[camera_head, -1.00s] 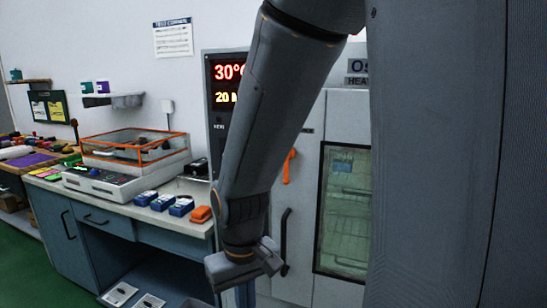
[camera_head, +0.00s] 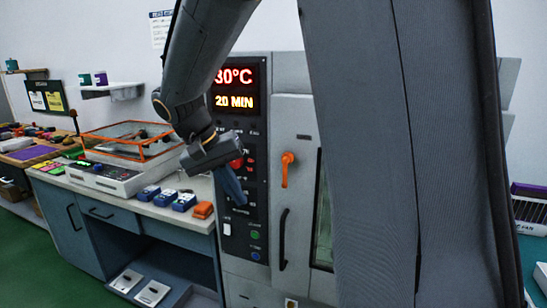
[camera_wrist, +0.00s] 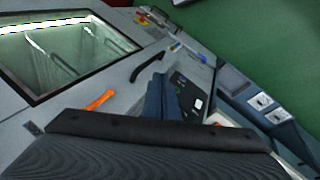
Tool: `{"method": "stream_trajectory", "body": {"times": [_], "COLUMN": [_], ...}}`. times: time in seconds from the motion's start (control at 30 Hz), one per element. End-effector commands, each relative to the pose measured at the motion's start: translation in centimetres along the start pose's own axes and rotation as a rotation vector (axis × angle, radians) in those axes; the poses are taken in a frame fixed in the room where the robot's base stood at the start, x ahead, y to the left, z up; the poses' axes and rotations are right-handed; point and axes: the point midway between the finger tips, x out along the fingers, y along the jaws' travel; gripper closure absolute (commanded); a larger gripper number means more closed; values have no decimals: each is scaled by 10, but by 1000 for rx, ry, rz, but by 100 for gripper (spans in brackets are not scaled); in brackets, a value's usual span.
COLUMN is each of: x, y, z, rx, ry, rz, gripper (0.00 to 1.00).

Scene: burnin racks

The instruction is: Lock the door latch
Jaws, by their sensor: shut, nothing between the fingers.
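The door latch (camera_head: 287,170) is an orange lever on the grey oven door (camera_head: 300,130). In the head view it hangs near vertical, above the black door handle (camera_head: 283,238). In the wrist view the orange latch (camera_wrist: 99,100) lies left of my gripper (camera_wrist: 160,98), below the door window. My gripper (camera_head: 236,190) is shut and empty, in front of the control panel, left of the latch and apart from it. The gripper hides part of the panel's buttons.
The control panel (camera_head: 240,225) has a lit red and yellow display (camera_head: 235,88). A bench to the left holds an orange-framed clear box (camera_head: 130,140), blue boxes (camera_head: 165,199) and an orange item (camera_head: 203,210). Green floor is open at lower left.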

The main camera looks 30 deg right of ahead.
Motion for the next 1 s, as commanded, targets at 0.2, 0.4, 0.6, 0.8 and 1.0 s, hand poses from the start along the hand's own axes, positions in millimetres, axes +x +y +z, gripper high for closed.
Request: {"method": "stream_trajectory", "body": {"times": [0.2,0.4,0.6,0.8,1.0], "x": [-77,-91,-90,-80,-49], "y": [24,29,29,32,39], "z": [-56,-67,-66,-67,-70], "rx": [260,323,322,321,320], "ry": [128,161,159,157,154], "rz": [137,162,161,163,164], "gripper": [100,100,100,100,100]}}
